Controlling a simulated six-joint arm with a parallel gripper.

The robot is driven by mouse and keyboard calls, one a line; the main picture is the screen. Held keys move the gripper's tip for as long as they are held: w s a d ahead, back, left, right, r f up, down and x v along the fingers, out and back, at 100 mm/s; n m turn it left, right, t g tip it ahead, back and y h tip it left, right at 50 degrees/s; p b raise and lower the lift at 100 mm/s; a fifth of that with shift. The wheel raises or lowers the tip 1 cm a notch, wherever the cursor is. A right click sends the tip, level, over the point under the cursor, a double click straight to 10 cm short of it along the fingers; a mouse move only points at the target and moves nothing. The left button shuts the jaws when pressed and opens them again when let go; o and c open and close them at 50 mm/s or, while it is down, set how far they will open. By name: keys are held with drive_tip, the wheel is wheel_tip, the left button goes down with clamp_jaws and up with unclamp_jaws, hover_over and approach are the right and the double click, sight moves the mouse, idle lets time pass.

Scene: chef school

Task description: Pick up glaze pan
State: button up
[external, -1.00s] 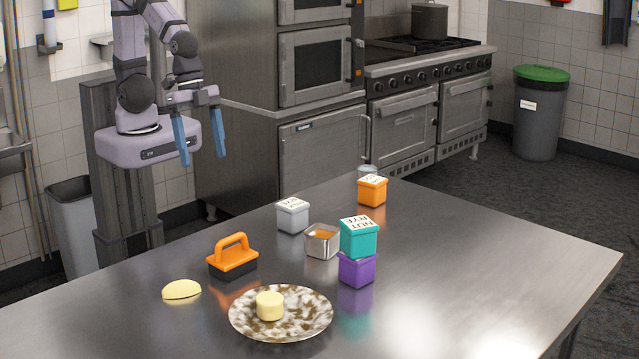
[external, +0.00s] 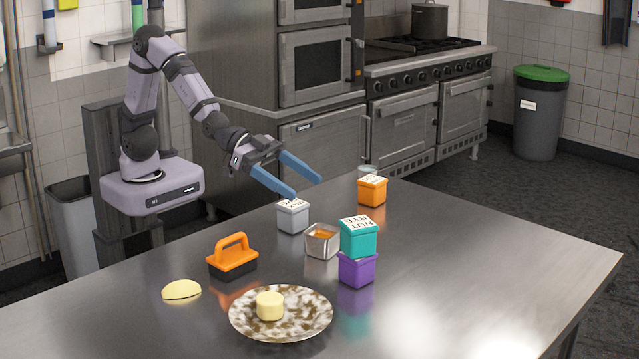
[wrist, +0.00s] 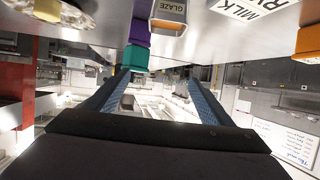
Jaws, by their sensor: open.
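The glaze pan (external: 322,241) is a small square metal pan with orange contents. It stands on the steel table between the white box and the stacked teal and purple boxes. In the wrist view the pan (wrist: 168,24) is at the top, with "GLAZE" on its side. My gripper (external: 307,188) is open and empty, its two blue fingers spread above the table's back edge. It is apart from the pan, higher and farther back, near the white box. The fingers also show in the wrist view (wrist: 158,80), with nothing between them.
A white box (external: 292,217) stands left of the pan, an orange box (external: 372,191) behind right. A teal box (external: 358,238) sits on a purple box (external: 356,270), close right. An orange-handled tool (external: 232,260), yellow piece (external: 181,291) and speckled plate (external: 310,327) are nearer. Table's right side is clear.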

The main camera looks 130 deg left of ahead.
approach(334, 238)
drive_tip(key=shift+w+a+f+p, duration=0.3)
drive_tip(key=shift+w+f, duration=0.2)
drive_tip(key=shift+w, duration=0.05)
drive_tip(key=shift+p+x, duration=1.1)
drive_tip(key=shift+x, duration=1.5)
drive_tip(key=shift+s+a+f, duration=0.1)
drive_tip(key=shift+f, duration=0.1)
drive_tip(key=shift+c, duration=0.6)
drive_tip(key=shift+r, duration=0.1)
drive_tip(key=c, duration=1.2)
drive_tip(key=shift+c, duration=0.2)
drive_tip(key=shift+r, duration=0.1)
wheel_tip(334, 238, up, 10)
drive_tip(key=b, duration=0.2)
